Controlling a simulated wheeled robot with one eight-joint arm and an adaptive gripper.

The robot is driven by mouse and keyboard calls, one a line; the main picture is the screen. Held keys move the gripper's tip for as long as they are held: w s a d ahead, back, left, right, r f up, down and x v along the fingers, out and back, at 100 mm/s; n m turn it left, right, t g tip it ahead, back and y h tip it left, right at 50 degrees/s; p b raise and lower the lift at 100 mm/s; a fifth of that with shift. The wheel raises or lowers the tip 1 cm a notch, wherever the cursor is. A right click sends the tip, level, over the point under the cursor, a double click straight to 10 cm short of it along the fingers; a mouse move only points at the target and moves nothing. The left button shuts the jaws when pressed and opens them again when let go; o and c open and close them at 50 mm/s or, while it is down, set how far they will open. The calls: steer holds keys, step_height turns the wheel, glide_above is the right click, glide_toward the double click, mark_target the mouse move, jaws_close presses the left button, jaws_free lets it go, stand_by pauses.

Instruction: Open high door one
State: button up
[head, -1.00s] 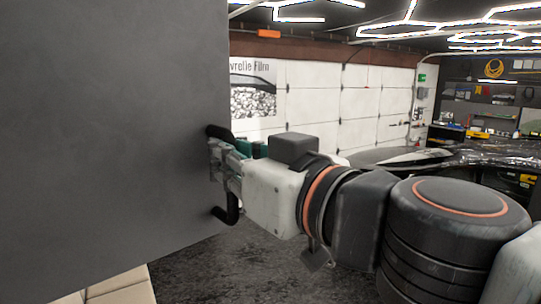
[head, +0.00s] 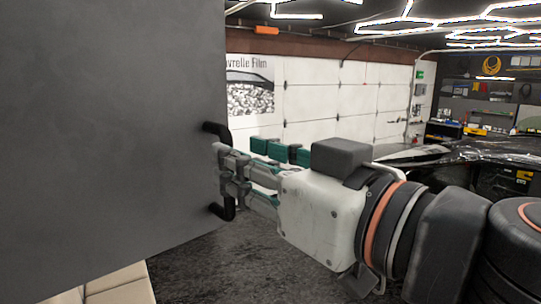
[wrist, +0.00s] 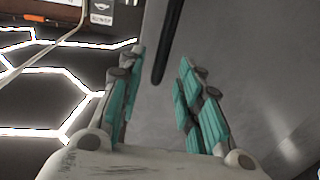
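A large flat dark grey door panel (head: 100,130) fills the left of the head view; it also fills the right of the wrist view (wrist: 255,70). A black bar handle (head: 216,129) is at its right edge. My gripper (head: 220,172) is at the handle, fingertips close to the bar, with the palm held back to the right. In the wrist view, the handle (wrist: 170,40) appears between my spread fingers (wrist: 162,57), with gaps on both sides. The fingers are open. The fingers hide the handle's middle in the head view.
Dark floor (head: 210,270) shows below, with a beige tiled or padded surface (head: 120,285) at lower left. A white sectional garage door (head: 345,100) and a film poster (head: 250,88) are behind. A dark, shiny car-like shape (head: 465,155) is at right.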

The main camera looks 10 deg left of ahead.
steer(key=shift+v, duration=1.05)
steer(key=w+d+f+m+h+b, duration=0.1)
steer(key=w+d+f+h+b, duration=0.15)
steer(key=f+b, duration=0.8)
steer(key=w+d+f+m+g+h+b, duration=0.15)
steer(key=d+f+b, duration=0.25)
steer(key=f, duration=1.3)
steer(key=w+d+f+m+h+b, duration=0.1)
steer(key=w+d+f+h+b, duration=0.15)
steer(key=f+b, duration=0.8)
steer(key=d+f+m+h+b, duration=0.2)
steer(key=d+f+b, duration=0.2)
steer(key=f, duration=0.7)
steer(key=d+f+m+g+h+b, duration=0.1)
steer(key=d+f+m+h+b, duration=0.2)
steer(key=d+f, duration=0.6)
steer(key=d+f+m+g+h+b, duration=0.1)
steer(key=d+f+b, duration=0.4)
steer(key=f, duration=0.8)
steer(key=shift+s+d+f+m+h, duration=0.2)
steer(key=shift+s+d+m+h, duration=0.25)
steer(key=shift+d+m+h, duration=0.55)
steer(key=shift+n, duration=0.25)
